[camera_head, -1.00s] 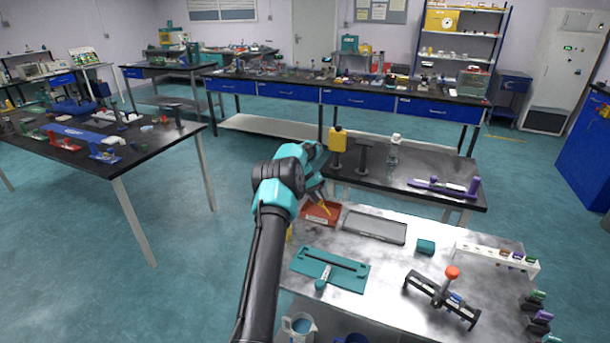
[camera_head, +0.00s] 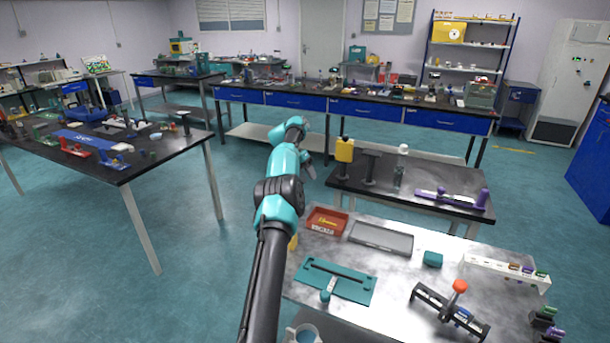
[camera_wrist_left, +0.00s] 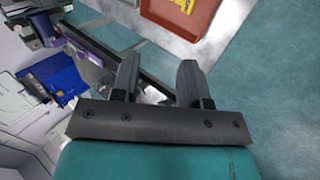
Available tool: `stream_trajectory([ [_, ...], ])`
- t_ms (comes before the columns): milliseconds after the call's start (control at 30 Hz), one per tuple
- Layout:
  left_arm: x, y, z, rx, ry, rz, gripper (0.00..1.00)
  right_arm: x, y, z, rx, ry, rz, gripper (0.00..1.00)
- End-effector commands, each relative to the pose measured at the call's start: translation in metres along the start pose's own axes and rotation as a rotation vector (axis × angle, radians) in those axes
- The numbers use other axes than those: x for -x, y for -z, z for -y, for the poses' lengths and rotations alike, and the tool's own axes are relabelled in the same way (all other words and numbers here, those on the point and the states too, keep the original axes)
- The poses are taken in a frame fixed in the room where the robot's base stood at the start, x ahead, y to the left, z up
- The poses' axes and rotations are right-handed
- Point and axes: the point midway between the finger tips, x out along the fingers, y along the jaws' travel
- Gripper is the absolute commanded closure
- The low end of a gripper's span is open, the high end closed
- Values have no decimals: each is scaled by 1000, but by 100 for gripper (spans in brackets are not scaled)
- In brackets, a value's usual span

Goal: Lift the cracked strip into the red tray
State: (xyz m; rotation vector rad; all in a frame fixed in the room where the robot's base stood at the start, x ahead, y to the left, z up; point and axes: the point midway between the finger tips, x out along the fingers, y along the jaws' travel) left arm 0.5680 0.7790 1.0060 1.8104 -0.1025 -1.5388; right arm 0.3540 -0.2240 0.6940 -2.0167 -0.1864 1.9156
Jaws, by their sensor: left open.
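The red tray (camera_head: 323,231) sits at the back left corner of the metal bench. A small yellow strip (camera_head: 328,221) lies inside it; any crack is too small to make out. In the left wrist view the red tray (camera_wrist_left: 171,23) is at the top, with part of the yellow strip (camera_wrist_left: 188,4) in it. My left gripper (camera_head: 309,172) is above and beyond the tray in the head view, apart from it. Its two fingers (camera_wrist_left: 158,68) are open and empty in the wrist view. My right gripper is not seen.
A grey tray (camera_head: 380,239) lies right of the red one. In front are a teal fixture (camera_head: 352,286) and a black clamp with a red knob (camera_head: 459,287). A teal block (camera_head: 432,259) stands behind the clamp. A yellow bottle (camera_head: 344,150) stands on the black table behind.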

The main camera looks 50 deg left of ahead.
Motion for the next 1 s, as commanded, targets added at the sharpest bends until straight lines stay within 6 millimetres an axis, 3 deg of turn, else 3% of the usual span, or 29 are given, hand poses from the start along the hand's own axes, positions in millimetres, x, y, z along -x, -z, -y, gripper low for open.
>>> stream_trajectory([
  [300, 12, -1, 0, 0, 1, 0, 59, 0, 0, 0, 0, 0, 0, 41],
  [1000, 12, -1, 0, 0, 1, 0, 59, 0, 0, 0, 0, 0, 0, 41],
])
